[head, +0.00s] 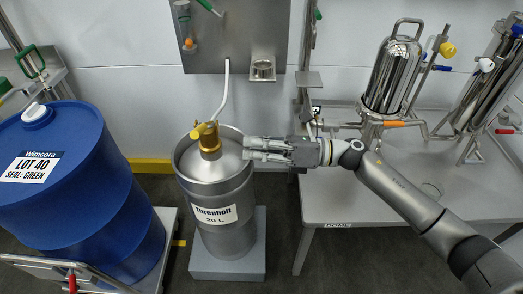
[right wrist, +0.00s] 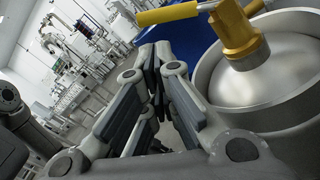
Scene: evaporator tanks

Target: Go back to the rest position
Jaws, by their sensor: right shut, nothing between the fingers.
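My right gripper (head: 248,149) reaches in from the right in the head view, at the right rim of a steel keg (head: 227,212) labelled "Thrembolt 20 L". Its fingers are shut and hold nothing. The keg has a brass fitting (head: 208,137) with a yellow handle (head: 197,131) on top. In the right wrist view the shut fingers (right wrist: 160,62) point past the brass fitting (right wrist: 238,35), which is to their right, with the yellow handle (right wrist: 167,14) beyond the fingertips. I cannot tell whether the gripper touches the keg. My left gripper is not in view.
A blue drum (head: 75,175) stands on a cart at the left. The keg stands on a grey block (head: 205,262). A grey table (head: 318,208) with a steel dome vessel (head: 391,78) and pipework is at the right, under my arm. A steel panel (head: 240,45) hangs behind.

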